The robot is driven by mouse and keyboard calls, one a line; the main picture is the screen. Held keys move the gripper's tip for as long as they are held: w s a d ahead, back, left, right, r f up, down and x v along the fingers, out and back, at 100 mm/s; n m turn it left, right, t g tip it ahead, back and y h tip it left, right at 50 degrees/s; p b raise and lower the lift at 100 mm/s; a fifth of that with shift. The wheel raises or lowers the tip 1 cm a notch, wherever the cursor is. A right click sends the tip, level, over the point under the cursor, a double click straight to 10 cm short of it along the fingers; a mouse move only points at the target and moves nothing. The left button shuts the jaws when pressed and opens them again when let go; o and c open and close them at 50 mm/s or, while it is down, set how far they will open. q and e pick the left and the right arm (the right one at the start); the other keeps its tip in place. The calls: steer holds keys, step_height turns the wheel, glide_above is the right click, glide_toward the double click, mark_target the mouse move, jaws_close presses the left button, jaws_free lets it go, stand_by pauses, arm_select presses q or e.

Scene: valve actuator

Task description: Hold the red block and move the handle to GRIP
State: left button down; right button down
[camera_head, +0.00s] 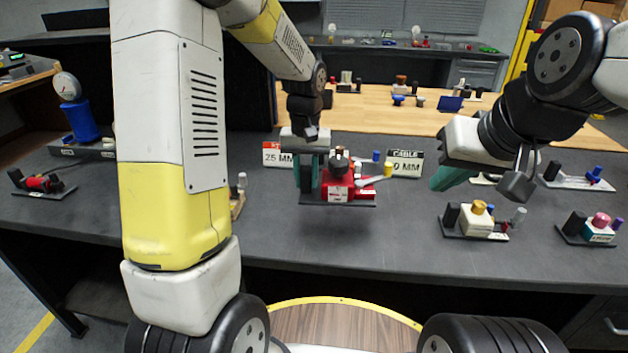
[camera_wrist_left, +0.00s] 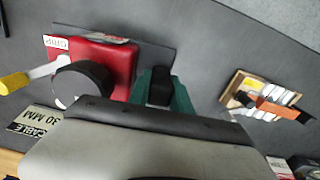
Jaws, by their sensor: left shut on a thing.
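In the left wrist view the red block (camera_wrist_left: 122,62) carries a white GRIP label (camera_wrist_left: 56,43), and the handle (camera_wrist_left: 42,70) lies close beside that label. My right gripper (camera_head: 482,186) is open and empty, right of the block above the table.
A CABLE 30 MM sign (camera_head: 405,163) and a 25 MM sign (camera_head: 278,154) stand behind the block. A cream device (camera_head: 477,220) and a pink-knobbed device (camera_head: 599,230) sit to the right. A blue gauge stand (camera_head: 80,122) is at far left. The table in front of the block is clear.

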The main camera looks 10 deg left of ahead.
arm_select(q)
steer(key=shift+f, duration=3.85)
steer(key=shift+f, duration=0.55)
